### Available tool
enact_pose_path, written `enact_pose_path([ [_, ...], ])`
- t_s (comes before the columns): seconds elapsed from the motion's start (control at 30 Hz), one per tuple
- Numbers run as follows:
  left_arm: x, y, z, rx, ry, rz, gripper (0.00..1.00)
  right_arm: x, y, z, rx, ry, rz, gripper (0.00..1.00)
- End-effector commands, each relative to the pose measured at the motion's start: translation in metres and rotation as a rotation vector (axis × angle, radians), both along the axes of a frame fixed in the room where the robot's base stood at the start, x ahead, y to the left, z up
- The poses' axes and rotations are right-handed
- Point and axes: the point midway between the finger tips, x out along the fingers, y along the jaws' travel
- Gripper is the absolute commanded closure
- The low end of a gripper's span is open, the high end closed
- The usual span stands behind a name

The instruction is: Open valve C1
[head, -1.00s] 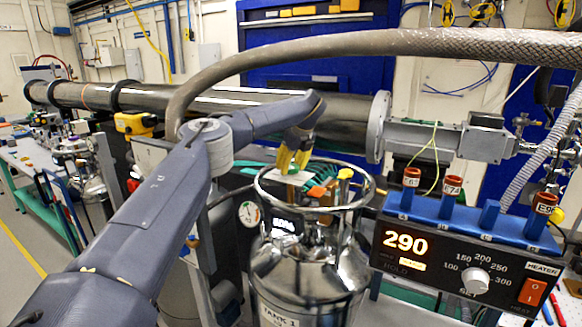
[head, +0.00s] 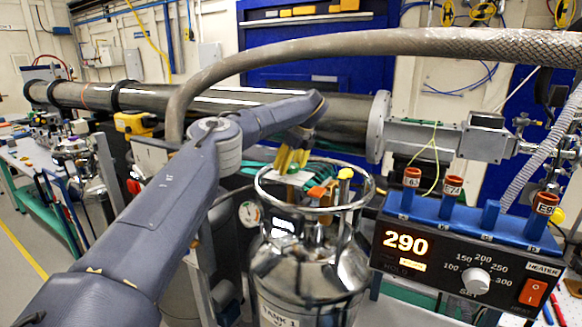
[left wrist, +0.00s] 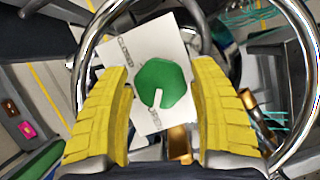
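A green valve knob (left wrist: 162,85) with a white pointer mark sits over a white card (left wrist: 150,55) in the left wrist view. The card reads "CLOSED" towards its upper left. The pointer points down towards a second label too small to read surely. My left gripper (left wrist: 162,82) is open, with one yellow finger on each side of the knob and gaps showing between. In the head view the left gripper (head: 291,160) points down inside the ring of the steel tank (head: 310,268), above the card. The name C1 is not readable. My right gripper is not in view.
The tank's ring rail (head: 262,190) surrounds the gripper closely. Orange (head: 318,191) and yellow (head: 346,173) fittings stand to its right within the ring. A heater box (head: 440,250) showing 290 is at right. A braided hose (head: 400,42) arches above.

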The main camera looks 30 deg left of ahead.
Motion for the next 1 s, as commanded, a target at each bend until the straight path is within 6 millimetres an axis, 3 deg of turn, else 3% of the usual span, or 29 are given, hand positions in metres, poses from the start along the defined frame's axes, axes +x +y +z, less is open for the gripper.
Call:
enact_pose_path([
  [0.1,0.000,-0.001,-0.001,-0.002,0.002,-0.001,0.24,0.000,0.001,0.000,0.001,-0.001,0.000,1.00],
  [0.47,0.000,-0.004,0.004,-0.004,0.002,-0.002,0.24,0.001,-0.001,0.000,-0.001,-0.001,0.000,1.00],
  [1.0,-0.008,-0.036,0.082,-0.003,0.001,-0.001,0.24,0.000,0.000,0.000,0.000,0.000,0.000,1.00],
])
